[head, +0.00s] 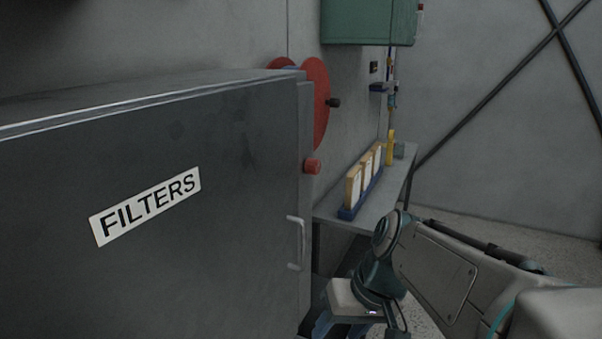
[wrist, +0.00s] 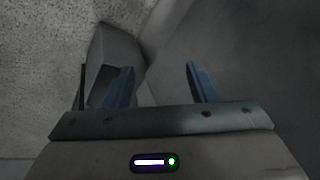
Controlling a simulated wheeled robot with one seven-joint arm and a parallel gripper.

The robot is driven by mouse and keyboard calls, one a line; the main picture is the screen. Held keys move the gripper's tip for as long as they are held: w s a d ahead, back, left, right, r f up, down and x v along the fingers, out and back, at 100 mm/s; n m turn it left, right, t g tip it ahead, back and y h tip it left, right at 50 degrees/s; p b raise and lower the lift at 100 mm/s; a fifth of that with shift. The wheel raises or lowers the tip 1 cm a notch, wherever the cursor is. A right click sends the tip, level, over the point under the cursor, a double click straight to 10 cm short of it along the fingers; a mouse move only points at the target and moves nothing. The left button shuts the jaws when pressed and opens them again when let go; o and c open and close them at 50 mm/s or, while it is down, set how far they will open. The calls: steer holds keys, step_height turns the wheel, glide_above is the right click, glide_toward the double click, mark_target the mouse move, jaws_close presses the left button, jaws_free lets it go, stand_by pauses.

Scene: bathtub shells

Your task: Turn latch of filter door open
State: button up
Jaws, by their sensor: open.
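The grey filter door (head: 235,235) fills the left of the head view and appears closed, with a white FILTERS label (head: 146,206). A red knob (head: 312,166), which looks like the latch, sticks out at the door's upper right edge. A pale bar handle (head: 296,243) sits below it. My gripper is low at the bottom of the head view, right of the door and below the knob and handle. In the wrist view my gripper (wrist: 160,82) has its two blue fingers apart with nothing between them. The latch cannot be made out there.
A narrow grey shelf (head: 388,199) behind my arm holds boxed filters (head: 363,176) in a blue rack. A red reel (head: 318,103) and a green cabinet (head: 368,22) are on the back wall. Speckled floor (head: 500,238) is open at the right.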

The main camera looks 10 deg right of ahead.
steer(key=w+r+n+t+y+b, duration=0.1)
steer(key=w+r+y+b, duration=0.1)
steer(key=w+r+y, duration=0.3)
steer(key=n+t+y+b, duration=0.3)
steer(key=n+t+y, duration=0.3)
steer(key=n+t, duration=0.1)
glide_toward(318, 168)
steer(key=p+x, duration=0.2)
steer(key=x, duration=0.6)
steer(key=shift+w+a+p, duration=0.15)
steer(key=shift+w+p, duration=0.05)
steer(key=shift+p, duration=0.15)
steer(key=c, duration=1)
